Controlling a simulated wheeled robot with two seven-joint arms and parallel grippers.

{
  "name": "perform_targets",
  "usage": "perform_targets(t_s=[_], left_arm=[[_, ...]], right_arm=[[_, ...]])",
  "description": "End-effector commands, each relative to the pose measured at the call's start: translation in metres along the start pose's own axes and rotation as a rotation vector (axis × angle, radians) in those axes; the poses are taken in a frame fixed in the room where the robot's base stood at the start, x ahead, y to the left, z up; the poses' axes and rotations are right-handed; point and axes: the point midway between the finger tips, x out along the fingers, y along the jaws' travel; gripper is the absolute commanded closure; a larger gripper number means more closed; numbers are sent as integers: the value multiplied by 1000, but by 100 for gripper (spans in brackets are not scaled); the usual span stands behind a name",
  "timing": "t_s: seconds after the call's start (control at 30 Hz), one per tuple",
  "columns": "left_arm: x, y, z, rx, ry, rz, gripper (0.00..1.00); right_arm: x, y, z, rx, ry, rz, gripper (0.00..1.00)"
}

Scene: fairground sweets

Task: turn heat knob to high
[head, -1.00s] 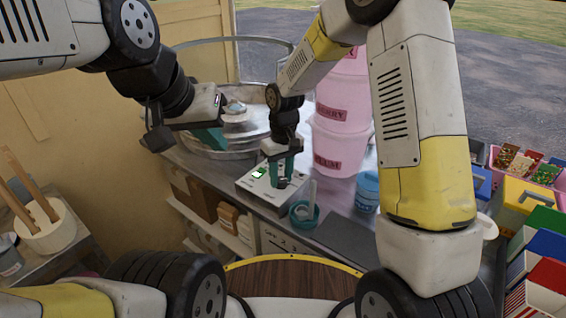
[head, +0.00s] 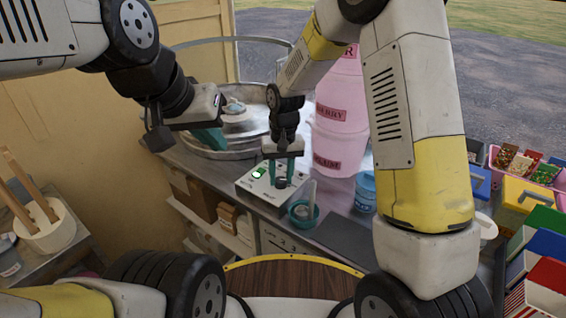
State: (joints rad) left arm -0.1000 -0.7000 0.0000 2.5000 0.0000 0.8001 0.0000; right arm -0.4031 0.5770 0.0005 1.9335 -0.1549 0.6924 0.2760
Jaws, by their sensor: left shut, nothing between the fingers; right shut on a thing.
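A grey control box (head: 246,190) with a light top sits on the metal counter. A green-and-white switch (head: 259,173) shows on its top, left of my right gripper. My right gripper (head: 281,178) points down over the box's right part, its teal fingers shut on the dark heat knob (head: 281,184). The fingers partly hide the knob, and I cannot read its markings or setting. My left gripper (head: 211,140) is shut and empty, in front of the round metal pan, well to the left of the box.
The metal pan (head: 190,150) stands behind the box. A teal cup (head: 303,214) with a scoop stands close to the box's right. Pink tubs (head: 340,140) and a blue tin (head: 365,192) stand further right. Coloured boxes (head: 530,193) line the right edge.

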Motion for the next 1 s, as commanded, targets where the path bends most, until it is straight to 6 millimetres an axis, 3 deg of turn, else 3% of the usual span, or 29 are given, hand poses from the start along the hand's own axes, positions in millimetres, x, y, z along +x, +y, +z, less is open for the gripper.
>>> perform_targets(t_s=[0.13,0.17,0.27,0.67,1.0], left_arm=[[0,0,0,0,0,0,100],[0,0,0,0,0,0,100],[0,0,0,0,0,0,100],[0,0,0,0,0,0,100],[0,0,0,0,0,0,100]], right_arm=[[-1,0,-1,2,3,-1,100],[-1,0,-1,2,3,-1,65],[0,0,-1,1,2,-1,45],[-6,0,-1,0,2,-1,45],[-61,0,-1,1,5,-2,45]])
